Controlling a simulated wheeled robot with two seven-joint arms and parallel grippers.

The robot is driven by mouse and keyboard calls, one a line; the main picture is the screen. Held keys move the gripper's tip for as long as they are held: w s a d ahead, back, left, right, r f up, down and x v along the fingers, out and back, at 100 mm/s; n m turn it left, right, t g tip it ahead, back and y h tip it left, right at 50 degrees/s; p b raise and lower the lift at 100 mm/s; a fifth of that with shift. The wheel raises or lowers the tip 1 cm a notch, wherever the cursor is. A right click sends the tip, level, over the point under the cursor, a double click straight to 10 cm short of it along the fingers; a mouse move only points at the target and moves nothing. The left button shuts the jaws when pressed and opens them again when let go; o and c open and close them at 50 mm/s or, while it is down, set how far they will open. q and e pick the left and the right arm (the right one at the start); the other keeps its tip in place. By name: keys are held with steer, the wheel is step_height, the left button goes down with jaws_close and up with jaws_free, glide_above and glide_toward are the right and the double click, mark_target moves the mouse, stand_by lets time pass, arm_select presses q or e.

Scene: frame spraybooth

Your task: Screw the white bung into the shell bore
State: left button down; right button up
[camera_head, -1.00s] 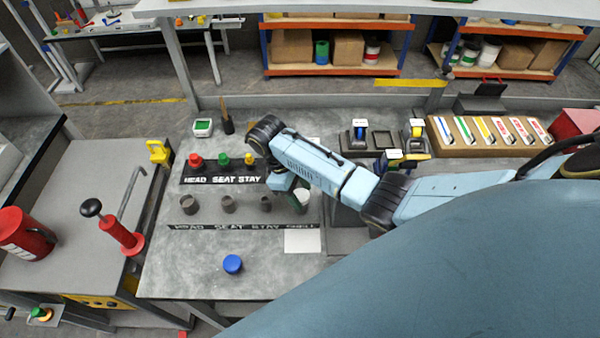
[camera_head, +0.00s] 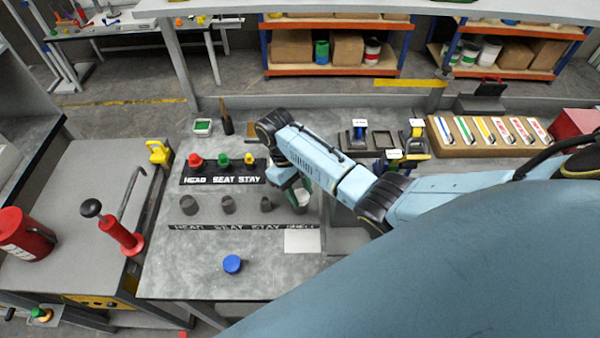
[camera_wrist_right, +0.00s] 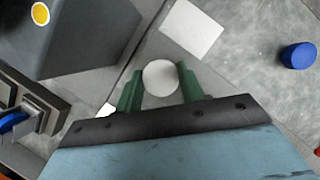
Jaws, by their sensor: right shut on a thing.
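The white bung (camera_wrist_right: 160,76) shows as a round white top between the two green fingers of my right gripper (camera_wrist_right: 160,84) in the right wrist view. The fingers are shut on it. In the head view the bung (camera_head: 302,197) and my right gripper (camera_head: 300,188) are above the SHELL end of the lower label strip (camera_head: 230,227), in line with the row of grey cups. The shell and its bore are hidden under the bung and gripper, so I cannot tell how deep the bung sits. My left gripper is out of view.
Grey cups (camera_head: 189,205) stand left of the gripper. Red (camera_head: 196,160), green and yellow pieces stand on a black labelled plate behind them. A white card (camera_head: 302,241) and a blue knob (camera_head: 232,264) lie in front. The bench front is mostly clear.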

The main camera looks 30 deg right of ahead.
steer(key=m+y, duration=0.1)
steer(key=m, duration=0.2)
steer(key=shift+m, duration=0.4)
steer(key=shift+m+y, duration=0.4)
steer(key=m+y, duration=0.1)
steer(key=m, duration=0.2)
steer(key=shift+m, duration=0.4)
steer(key=o, duration=0.8)
